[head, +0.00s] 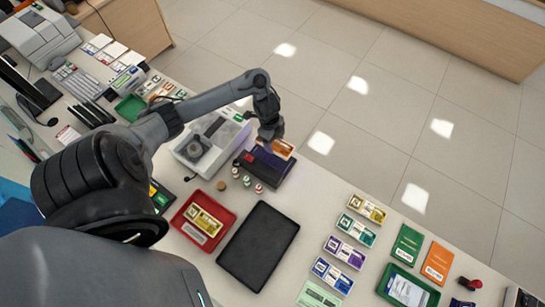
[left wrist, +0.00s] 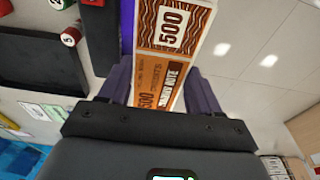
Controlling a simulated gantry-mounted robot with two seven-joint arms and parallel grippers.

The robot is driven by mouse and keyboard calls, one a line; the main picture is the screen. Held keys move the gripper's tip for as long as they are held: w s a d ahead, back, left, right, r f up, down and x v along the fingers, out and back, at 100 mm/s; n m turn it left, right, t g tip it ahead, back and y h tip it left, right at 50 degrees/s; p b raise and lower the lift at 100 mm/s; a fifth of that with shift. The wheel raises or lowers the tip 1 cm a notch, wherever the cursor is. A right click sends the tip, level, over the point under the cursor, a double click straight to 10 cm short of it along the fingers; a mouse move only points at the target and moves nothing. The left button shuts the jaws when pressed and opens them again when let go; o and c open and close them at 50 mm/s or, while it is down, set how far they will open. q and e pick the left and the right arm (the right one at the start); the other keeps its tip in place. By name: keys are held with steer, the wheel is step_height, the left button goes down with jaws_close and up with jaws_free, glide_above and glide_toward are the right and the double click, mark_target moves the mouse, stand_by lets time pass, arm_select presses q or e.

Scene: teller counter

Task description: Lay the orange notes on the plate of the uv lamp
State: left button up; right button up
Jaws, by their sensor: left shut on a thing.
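My left gripper (head: 272,136) is shut on the orange notes (head: 284,149), a flat bundle marked 500. In the left wrist view the orange notes (left wrist: 172,45) stick out from between the fingers of my left gripper (left wrist: 165,90). The uv lamp (head: 262,171), a low dark device with a purple-lit part and a red mark, is just below and left of the notes in the head view. A purple strip (left wrist: 127,25) shows beside the notes in the left wrist view. I cannot tell whether notes and lamp touch. My right gripper is not in view.
A grey-white machine (head: 211,142) stands left of the lamp. Small red-and-white rolls (head: 247,181) sit before it. A black tray (head: 258,246) and a red tray (head: 190,234) with yellow notes lie nearer. Several note bundles (head: 345,251) are at right. The counter's far edge is close behind.

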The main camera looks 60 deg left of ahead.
mark_target(273, 157)
arm_select(q)
steer(key=shift+s+a+f+b, duration=0.1)
steer(key=shift+a+f+b, duration=0.65)
steer(key=shift+f, duration=0.35)
steer(key=f, duration=0.2)
steer(key=f+b, duration=0.1)
steer(key=f, duration=0.1)
steer(key=shift+s+d, duration=0.1)
steer(key=shift+d, duration=0.1)
steer(key=shift+a+f, duration=0.1)
steer(key=shift+f, duration=0.4)
step_height(273, 157, down, 4)
steer(key=shift+r+b, duration=0.25)
steer(key=shift+b, duration=0.35)
steer(key=shift+f, duration=0.15)
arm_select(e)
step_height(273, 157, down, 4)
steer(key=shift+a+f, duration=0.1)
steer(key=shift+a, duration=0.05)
arm_select(q)
steer(key=shift+f, duration=0.1)
steer(key=o, duration=1.1)
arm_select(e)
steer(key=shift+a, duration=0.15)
